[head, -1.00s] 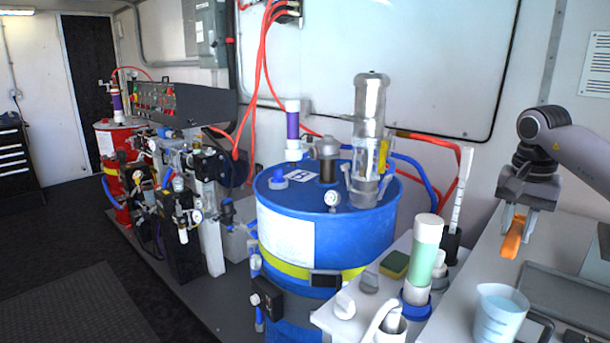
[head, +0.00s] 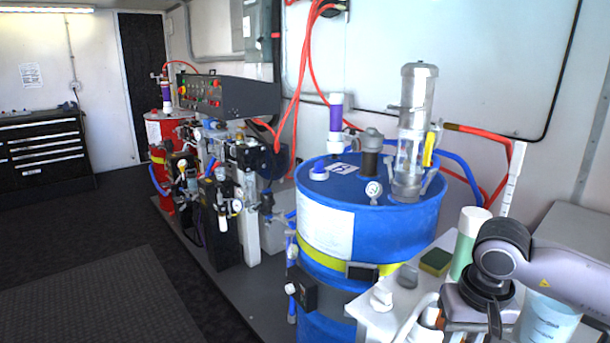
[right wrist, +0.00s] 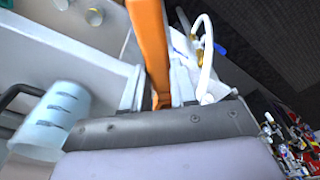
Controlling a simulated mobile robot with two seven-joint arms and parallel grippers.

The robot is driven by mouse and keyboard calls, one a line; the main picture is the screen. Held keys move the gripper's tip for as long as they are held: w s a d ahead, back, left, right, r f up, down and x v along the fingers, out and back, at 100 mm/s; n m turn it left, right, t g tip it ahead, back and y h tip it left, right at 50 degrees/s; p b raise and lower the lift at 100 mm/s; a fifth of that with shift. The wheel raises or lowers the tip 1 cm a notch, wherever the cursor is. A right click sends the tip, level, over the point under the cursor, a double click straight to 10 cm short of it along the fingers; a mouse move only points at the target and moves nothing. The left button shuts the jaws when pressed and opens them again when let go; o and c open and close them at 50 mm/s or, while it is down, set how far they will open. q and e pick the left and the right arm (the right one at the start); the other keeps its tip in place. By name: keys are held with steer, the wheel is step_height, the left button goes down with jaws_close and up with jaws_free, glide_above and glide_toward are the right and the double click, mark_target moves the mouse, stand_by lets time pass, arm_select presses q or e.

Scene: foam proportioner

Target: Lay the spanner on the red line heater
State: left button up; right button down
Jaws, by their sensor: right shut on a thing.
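My right gripper (head: 474,322) is low at the right of the head view, over the white side table. In the right wrist view its fingers (right wrist: 158,88) are shut on a long orange thing (right wrist: 151,40), which I take for the spanner. The orange thing runs up out of that picture, so its far end is hidden. In the head view my wrist hides it. The dark proportioner machinery (head: 225,170) stands left of the blue drum; I cannot tell which part is the red line heater. My left gripper is not in view.
A blue drum (head: 405,225) with a clear cylinder (head: 412,130) on top stands left of my arm. On the white table are a sponge (head: 436,261), a green-white bottle (head: 466,240) and a measuring jug (head: 545,318). A red drum (head: 165,130) stands far back. The left floor is clear.

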steer(key=s+a+f+n, duration=0.1)
steer(key=s+a+f, duration=0.1)
steer(key=s+a, duration=0.2)
steer(key=shift+f+n, duration=0.2)
steer(key=shift+n, duration=0.2)
